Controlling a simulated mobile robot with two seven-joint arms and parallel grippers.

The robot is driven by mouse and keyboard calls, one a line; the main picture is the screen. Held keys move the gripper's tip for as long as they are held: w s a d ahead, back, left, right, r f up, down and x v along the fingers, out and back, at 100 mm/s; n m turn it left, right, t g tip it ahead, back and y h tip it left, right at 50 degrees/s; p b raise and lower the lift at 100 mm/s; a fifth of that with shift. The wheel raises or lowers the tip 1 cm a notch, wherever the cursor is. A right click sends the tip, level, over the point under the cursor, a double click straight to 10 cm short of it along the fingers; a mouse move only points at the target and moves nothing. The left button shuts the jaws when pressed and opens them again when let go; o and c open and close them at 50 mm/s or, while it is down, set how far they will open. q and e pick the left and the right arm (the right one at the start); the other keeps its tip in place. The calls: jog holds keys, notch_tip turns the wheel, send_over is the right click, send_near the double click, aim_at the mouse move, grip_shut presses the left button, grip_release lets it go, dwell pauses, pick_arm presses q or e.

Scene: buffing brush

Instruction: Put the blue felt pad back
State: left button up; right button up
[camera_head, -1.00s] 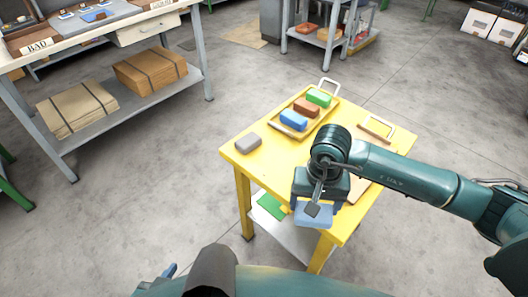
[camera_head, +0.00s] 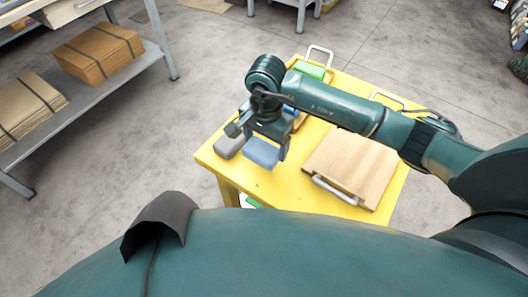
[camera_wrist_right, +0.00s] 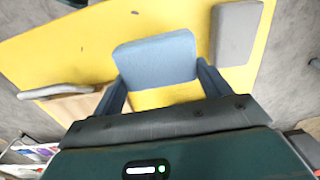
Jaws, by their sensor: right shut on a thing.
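The blue felt pad (camera_head: 261,152) is in my right gripper (camera_head: 264,141), which is shut on it. The gripper holds it over the left part of the yellow table (camera_head: 248,184), close beside a grey block (camera_head: 230,146). In the right wrist view the pad (camera_wrist_right: 157,60) sits between the two fingers, with the grey block (camera_wrist_right: 236,33) to its right. I cannot tell the pad's height above the table. The yellow tray at the back is mostly hidden by my right arm. A green block (camera_head: 311,71) and part of a blue block (camera_head: 291,110) show there. My left gripper is out of view.
A wooden board (camera_head: 352,165) with a metal handle (camera_head: 335,190) lies on the table's right part. A grey shelf with tied cardboard stacks (camera_head: 98,55) stands at the left, with open floor between.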

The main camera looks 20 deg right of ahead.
aim_at(265, 153)
jog(key=shift+w+f, duration=0.1)
jog(key=shift+f, duration=2.15)
jog(key=shift+f+b, duration=0.25)
jog(key=shift+b, duration=0.05)
jog(key=o, duration=1)
jog(key=shift+r, duration=0.1)
jog(key=shift+c, duration=0.2)
notch_tip(265, 153, up, 12)
jog(key=shift+r, duration=0.2)
